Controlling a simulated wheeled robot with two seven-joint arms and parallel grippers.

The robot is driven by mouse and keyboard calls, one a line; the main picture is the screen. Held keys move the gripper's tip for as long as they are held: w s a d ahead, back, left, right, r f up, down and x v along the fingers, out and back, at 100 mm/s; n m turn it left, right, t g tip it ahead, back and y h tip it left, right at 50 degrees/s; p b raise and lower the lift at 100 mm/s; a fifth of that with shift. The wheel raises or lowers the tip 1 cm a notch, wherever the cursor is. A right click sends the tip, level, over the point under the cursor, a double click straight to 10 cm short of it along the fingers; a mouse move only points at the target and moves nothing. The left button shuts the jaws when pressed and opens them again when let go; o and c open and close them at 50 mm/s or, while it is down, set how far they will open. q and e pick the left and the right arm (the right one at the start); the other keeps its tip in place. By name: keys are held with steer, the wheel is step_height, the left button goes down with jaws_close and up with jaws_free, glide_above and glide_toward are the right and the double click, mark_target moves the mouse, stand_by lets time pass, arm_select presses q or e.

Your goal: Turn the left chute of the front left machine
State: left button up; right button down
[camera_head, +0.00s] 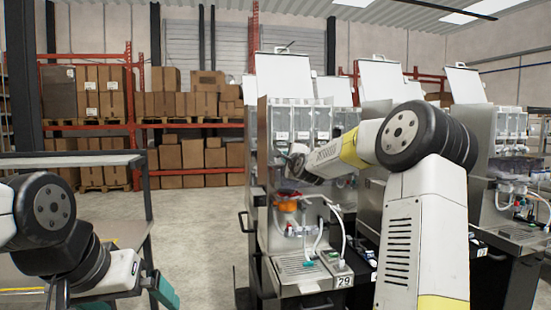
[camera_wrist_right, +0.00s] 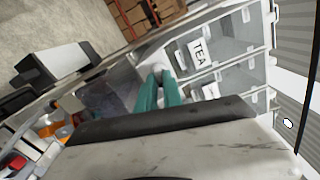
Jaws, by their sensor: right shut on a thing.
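The front left machine (camera_head: 262,170) stands in the middle of the head view, with clear labelled canisters (camera_head: 292,118) at its top. My right arm reaches across its front from the right, and the gripper end is at the machine's left side, below the canisters. In the right wrist view the green fingers of my right gripper (camera_wrist_right: 158,84) are close together on a small whitish part, which I take to be the left chute (camera_wrist_right: 152,66), beside a canister labelled TEA (camera_wrist_right: 198,52). The fingers hide most of this part. My left gripper (camera_head: 130,298) is low at the left, its green fingers apart, away from the machine.
An orange part (camera_head: 288,205), tubes and a drip tray (camera_head: 300,269) are below the right gripper. More machines (camera_head: 510,190) stand to the right. A dark-framed table (camera_head: 70,160) is at the left. Shelves with boxes (camera_head: 185,105) are behind. The floor between is clear.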

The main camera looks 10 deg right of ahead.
steer(key=shift+m, duration=1.5)
steer(key=c, duration=1.5)
jaws_free()
steer(key=s, duration=0.7)
steer(key=shift+s+d, duration=0.1)
steer(key=shift+s, duration=0.3)
steer(key=shift+f, duration=0.1)
